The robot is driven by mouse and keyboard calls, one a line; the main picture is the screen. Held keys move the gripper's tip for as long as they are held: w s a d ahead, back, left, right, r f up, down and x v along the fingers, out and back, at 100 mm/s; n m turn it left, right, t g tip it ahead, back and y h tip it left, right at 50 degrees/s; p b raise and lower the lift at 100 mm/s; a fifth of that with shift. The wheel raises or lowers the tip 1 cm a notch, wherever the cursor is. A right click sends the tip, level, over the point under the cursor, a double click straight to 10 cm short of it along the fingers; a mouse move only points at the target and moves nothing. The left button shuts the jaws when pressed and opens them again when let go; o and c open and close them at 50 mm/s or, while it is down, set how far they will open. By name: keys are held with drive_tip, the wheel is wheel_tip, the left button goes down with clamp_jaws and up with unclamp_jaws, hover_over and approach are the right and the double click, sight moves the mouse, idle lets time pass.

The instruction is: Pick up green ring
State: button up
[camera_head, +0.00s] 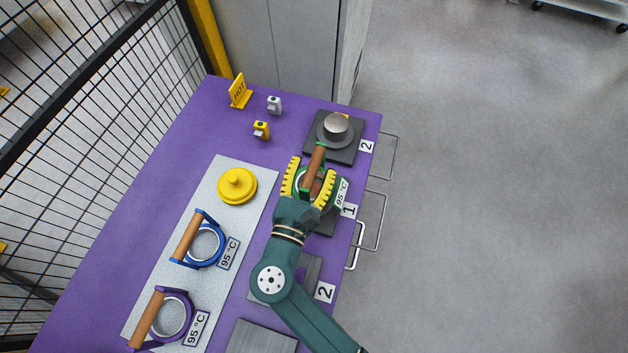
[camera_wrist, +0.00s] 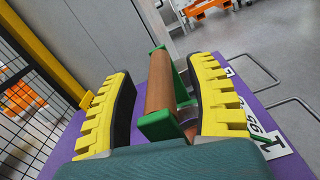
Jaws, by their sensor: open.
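The green ring (camera_wrist: 155,125) has a brown wooden handle (camera_head: 314,167) between green brackets. It stands on the station marked 1 on the purple table, with a 95 °C tag beside it. My gripper (camera_head: 312,180) is over the ring, and its yellow-padded fingers are open on either side of the handle. In the wrist view the handle (camera_wrist: 161,82) lies between the two fingers, with visible gaps to both. Much of the ring's body is hidden by my gripper.
A blue ring (camera_head: 205,245) and a purple ring (camera_head: 172,316) lie on a light mat (camera_head: 218,182) with a yellow lidded disc (camera_head: 237,186). A dark block with a metal knob (camera_head: 336,126) stands behind my gripper. A yellow HOT sign (camera_head: 239,92) stands at the back. A black mesh fence borders the left.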

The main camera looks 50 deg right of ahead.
drive_tip(key=shift+w+d, duration=0.1)
drive_tip(key=shift+d, duration=0.1)
drive_tip(key=shift+a, duration=0.1)
clamp_jaws()
